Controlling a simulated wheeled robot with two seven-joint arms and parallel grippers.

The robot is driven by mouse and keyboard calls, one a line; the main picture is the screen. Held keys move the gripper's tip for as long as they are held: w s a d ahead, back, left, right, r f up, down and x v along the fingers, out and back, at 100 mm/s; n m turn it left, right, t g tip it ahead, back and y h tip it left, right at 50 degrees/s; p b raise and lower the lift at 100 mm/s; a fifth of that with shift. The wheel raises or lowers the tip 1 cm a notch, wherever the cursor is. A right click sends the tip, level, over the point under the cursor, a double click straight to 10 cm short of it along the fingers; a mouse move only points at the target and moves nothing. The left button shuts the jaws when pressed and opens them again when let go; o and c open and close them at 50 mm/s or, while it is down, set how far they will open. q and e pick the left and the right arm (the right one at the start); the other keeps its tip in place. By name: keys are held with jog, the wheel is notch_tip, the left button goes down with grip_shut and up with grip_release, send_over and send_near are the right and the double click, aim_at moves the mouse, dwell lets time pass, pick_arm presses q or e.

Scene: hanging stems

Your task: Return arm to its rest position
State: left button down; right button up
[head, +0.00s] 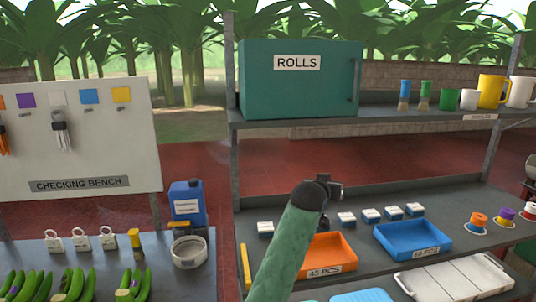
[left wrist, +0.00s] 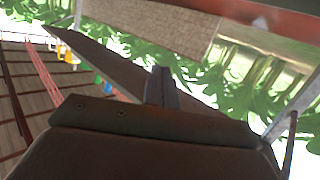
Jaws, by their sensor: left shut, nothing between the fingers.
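In the head view my green-sleeved arm (head: 290,243) rises from the bottom middle and leans right. Its dark end (head: 316,192) is in front of the lower shelf, overlapping the view of the orange tray's upper left. I cannot make out fingers there. In the left wrist view my left gripper (left wrist: 161,80) shows its two dark fingers together, with nothing held. The fingers point up toward a tilted view of shelf and leaves. My right gripper is in neither view.
A metal rack holds a green ROLLS box (head: 300,90), brushes and cups above, and an orange tray (head: 330,262), blue tray (head: 412,240) and white cases below.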

pick_arm(q)
jog(key=s+a+f+n+g+y, duration=0.1)
jog(key=s+a+f, duration=0.55)
jog(key=f, duration=0.35)
jog(key=s+a+f+n+g+y, duration=0.1)
jog(key=s+a+f+g+y, duration=0.1)
jog(key=s+a+f, duration=0.55)
jog(key=s+a+f+n+g+y, duration=0.1)
jog(key=s+a+f, duration=0.3)
jog(key=a+f, duration=0.6)
jog(key=s+a+f+g+y, duration=0.15)
jog(key=s+a+f, duration=0.4)
jog(key=s, duration=0.55)
jog(key=s+a+f+g+y, duration=0.15)
jog(key=s+a+f, duration=0.35)
jog(key=s, duration=0.6)
jog(key=s+a+f+g, duration=0.3)
jog(key=s+a, duration=0.3)
jog(key=s, duration=0.5)
jog(key=s+d+f+g, duration=0.1)
jog(key=s+f, duration=0.1)
jog(key=f, duration=1.8)
jog(key=s+d+f+g, duration=0.1)
jog(key=s+d+f, duration=0.1)
jog(key=f, duration=1.8)
jog(key=shift+s+f, duration=0.25)
jog(key=shift+s, duration=0.6)
